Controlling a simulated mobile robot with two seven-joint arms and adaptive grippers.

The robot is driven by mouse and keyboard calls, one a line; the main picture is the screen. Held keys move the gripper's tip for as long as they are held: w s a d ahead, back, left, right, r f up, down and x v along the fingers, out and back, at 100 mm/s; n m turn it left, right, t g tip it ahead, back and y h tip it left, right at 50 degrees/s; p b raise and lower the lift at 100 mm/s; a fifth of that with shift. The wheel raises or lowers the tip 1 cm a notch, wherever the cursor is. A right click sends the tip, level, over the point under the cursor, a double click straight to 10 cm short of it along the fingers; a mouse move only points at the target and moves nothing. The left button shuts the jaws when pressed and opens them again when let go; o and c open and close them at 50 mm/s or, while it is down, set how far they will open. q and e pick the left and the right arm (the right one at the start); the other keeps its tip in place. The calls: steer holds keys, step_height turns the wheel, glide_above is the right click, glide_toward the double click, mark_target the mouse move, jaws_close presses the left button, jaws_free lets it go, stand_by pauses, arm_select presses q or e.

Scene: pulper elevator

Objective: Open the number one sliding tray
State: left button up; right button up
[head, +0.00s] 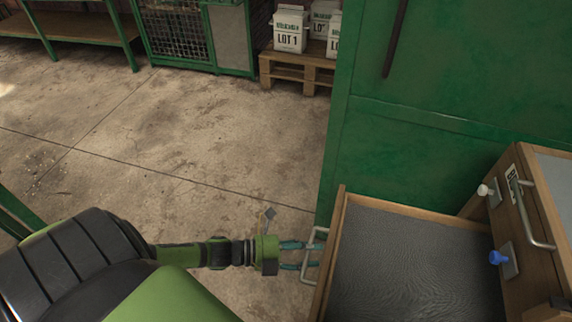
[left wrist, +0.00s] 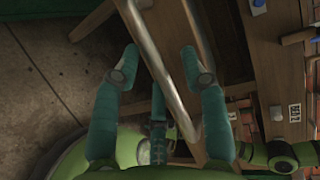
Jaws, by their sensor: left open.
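A sliding tray with a wooden rim (head: 331,248) and a grey, mesh-like bottom stands pulled out at the lower right of the head view. Its number is not visible. A metal bar handle (head: 308,270) is on its left end. My left gripper (head: 312,256) is at this handle, its teal fingers open. In the left wrist view, the handle bar (left wrist: 150,55) runs between the spread fingers of the gripper (left wrist: 163,68); I cannot tell whether they touch it. My right gripper is not in view.
A wooden housing with a metal handle (head: 538,222), a white knob (head: 485,191) and a blue knob (head: 497,258) stands at the right. A green metal panel (head: 440,150) rises behind the tray. A pallet (head: 290,72) with "LOT 1" bags (head: 290,30) is farther back. The concrete floor (head: 200,140) is clear.

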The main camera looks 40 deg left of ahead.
arm_select(q)
steer(key=v, duration=1.2)
steer(key=shift+w, duration=0.1)
